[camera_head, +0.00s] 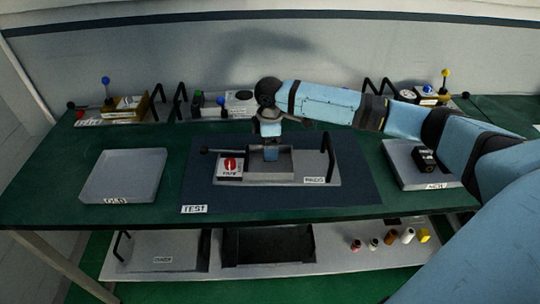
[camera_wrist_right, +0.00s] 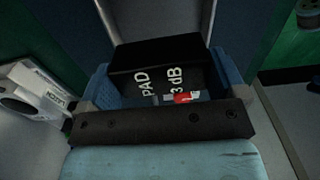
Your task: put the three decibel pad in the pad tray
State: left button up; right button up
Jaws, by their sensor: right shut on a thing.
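My right gripper (camera_head: 270,154) reaches in from the right and points down over the grey labelled unit on the dark mat. In the right wrist view its blue fingers (camera_wrist_right: 165,85) are shut on the black three decibel pad (camera_wrist_right: 160,75), whose white letters read "PAD" and "3 dB". A red and white part shows on the pad. In the head view the pad is hidden by the gripper. The grey unit (camera_head: 318,166) has a small label, seemingly "PADS", at its right. I cannot tell whether the pad touches it. My left gripper is not in view.
A white panel with a red mark (camera_head: 230,166) sits left of the gripper. A tall black handle (camera_head: 328,150) stands at right. Grey trays stand left (camera_head: 125,175) and right (camera_head: 400,170); a black block (camera_head: 425,158) lies on the right one. Instruments line the back.

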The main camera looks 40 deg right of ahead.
aim_at(270, 165)
jog(key=shift+f, duration=2.75)
jog(key=o, duration=0.7)
jog(key=shift+f, duration=0.15)
